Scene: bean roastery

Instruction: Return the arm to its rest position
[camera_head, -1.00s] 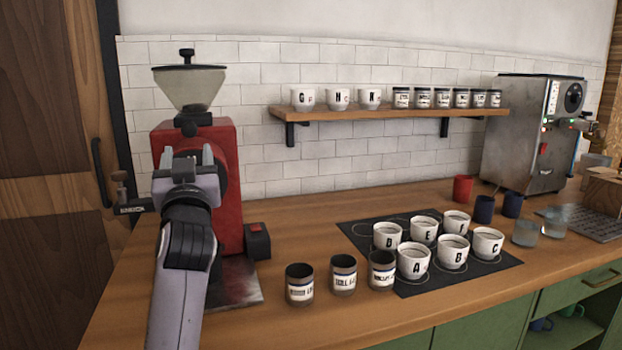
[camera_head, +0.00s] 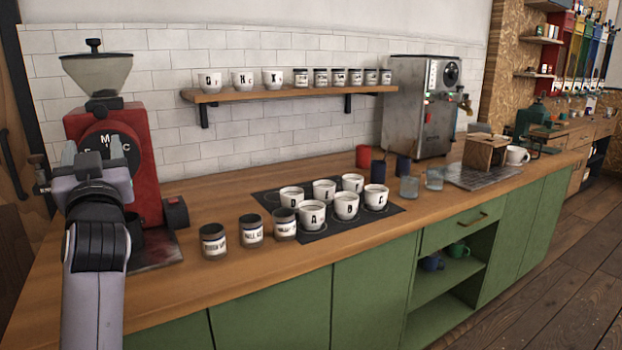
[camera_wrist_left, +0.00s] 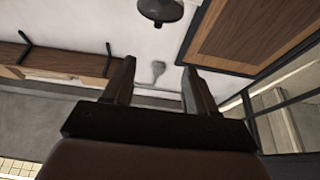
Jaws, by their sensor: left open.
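My left gripper (camera_head: 86,165) is raised in front of the red grinder (camera_head: 118,135) at the left of the head view, fingers pointing up. In the left wrist view its two fingers (camera_wrist_left: 155,85) stand apart with nothing between them. Past them that view shows the white ceiling (camera_wrist_left: 170,52) and a hanging lamp (camera_wrist_left: 160,10). Part of the grinder is hidden behind my left arm. My right gripper is in neither view.
Several lettered cups (camera_head: 346,205) stand on a black mat (camera_head: 392,211). Several dark labelled jars (camera_head: 251,231) stand left of them. A wall shelf (camera_head: 290,92) holds cups and jars. A steel machine (camera_head: 418,105) stands further right. The wooden counter's front strip (camera_head: 300,262) is clear.

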